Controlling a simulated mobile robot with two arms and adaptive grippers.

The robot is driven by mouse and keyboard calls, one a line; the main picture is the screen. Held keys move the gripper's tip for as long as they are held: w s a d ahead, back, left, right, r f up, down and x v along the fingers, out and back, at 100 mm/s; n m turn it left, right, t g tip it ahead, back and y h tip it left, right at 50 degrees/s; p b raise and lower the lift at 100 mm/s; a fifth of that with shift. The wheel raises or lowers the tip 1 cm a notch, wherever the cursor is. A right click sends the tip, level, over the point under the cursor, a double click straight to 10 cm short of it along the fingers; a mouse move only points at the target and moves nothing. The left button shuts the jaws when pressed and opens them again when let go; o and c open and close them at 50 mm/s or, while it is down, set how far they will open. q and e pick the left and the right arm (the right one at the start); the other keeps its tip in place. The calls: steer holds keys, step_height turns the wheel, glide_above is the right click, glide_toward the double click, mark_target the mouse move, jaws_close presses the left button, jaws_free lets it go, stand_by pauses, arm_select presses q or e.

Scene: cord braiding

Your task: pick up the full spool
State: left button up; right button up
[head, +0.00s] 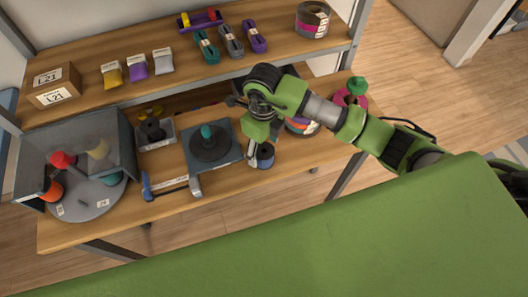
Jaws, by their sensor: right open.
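My right gripper (252,150) reaches down over the shelf's lower board from the right, open, with its fingertips close beside a dark blue spool (265,159). I cannot tell whether they touch it. Which spool is the full one is not clear from here. Red (62,160), cream (98,148) and orange (52,190) spools stand on a round grey turntable (85,206) at the left. A teal piece (207,132) stands in the middle of a dark disc (211,150). My left gripper is not in view.
A blue-handled tool (147,186) lies at the board's front.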

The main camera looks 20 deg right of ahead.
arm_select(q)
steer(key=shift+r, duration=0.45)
arm_select(e)
steer(key=shift+f, duration=1.25)
steer(key=shift+s, duration=0.1)
steer(key=c, duration=1.2)
steer(key=shift+c, duration=0.2)
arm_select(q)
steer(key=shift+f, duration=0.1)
arm_select(e)
steer(key=shift+r, duration=0.15)
steer(key=shift+r, duration=0.25)
step_height(320, 180, up, 2)
steer(key=shift+r+b, duration=0.2)
steer(key=shift+b, duration=0.85)
arm_select(q)
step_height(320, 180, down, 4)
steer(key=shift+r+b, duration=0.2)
steer(key=shift+b, duration=0.55)
arm_select(e)
steer(key=s+a+r, duration=0.6)
steer(key=s+r, duration=0.4)
steer(key=s, duration=0.2)
steer(key=shift+s, duration=0.3)
